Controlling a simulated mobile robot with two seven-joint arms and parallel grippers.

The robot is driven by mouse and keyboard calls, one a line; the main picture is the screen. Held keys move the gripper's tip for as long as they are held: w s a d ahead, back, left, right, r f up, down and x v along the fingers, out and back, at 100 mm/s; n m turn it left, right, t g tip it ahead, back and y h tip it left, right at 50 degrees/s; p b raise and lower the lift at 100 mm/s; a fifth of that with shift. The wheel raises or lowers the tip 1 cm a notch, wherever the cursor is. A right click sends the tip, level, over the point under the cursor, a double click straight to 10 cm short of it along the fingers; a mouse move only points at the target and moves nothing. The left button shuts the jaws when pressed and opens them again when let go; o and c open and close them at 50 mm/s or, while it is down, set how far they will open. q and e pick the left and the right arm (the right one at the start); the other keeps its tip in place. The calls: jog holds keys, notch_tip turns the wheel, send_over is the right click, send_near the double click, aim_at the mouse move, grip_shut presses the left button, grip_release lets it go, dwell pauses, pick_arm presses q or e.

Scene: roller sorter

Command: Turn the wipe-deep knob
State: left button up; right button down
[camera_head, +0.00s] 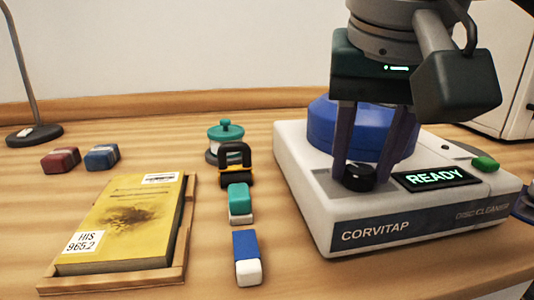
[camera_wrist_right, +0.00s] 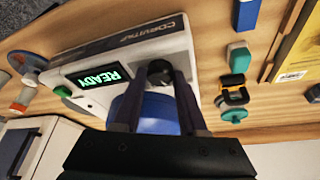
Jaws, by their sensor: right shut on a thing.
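The disc cleaner (camera_head: 302,181) is a white machine with a blue round lid (camera_head: 325,125) and a lit display (camera_head: 436,178) reading READY. Its black knob (camera_head: 360,177) is on the top near the front edge, left of the display. My right gripper (camera_head: 363,178) reaches down over the machine with its two fingers on either side of the knob, shut on it. In the right wrist view the knob (camera_wrist_right: 159,72) shows between the fingertips. My left gripper is in neither view.
A green button (camera_head: 485,163) is at the machine's right. To its left stand a teal-lidded jar (camera_head: 225,132), a black-and-yellow clamp-like tool (camera_head: 236,168), a teal block (camera_head: 239,198) and a blue-white block (camera_head: 246,257). A yellow book (camera_head: 125,220) lies in a wooden tray (camera_head: 110,283).

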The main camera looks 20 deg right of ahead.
jog(key=shift+w+a+m+g+h+p, duration=0.1)
jog(key=shift+m+g+h+p, duration=0.2)
jog(key=shift+m, duration=0.75)
jog(key=shift+w+m+g+h+p, duration=0.1)
jog(key=shift+m+g+h+p, duration=0.2)
jog(key=shift+m, duration=0.75)
jog(key=shift+c, duration=2.3)
grip_release()
jog(key=shift+s, duration=0.1)
jog(key=p+v, duration=0.3)
jog(key=v, duration=0.7)
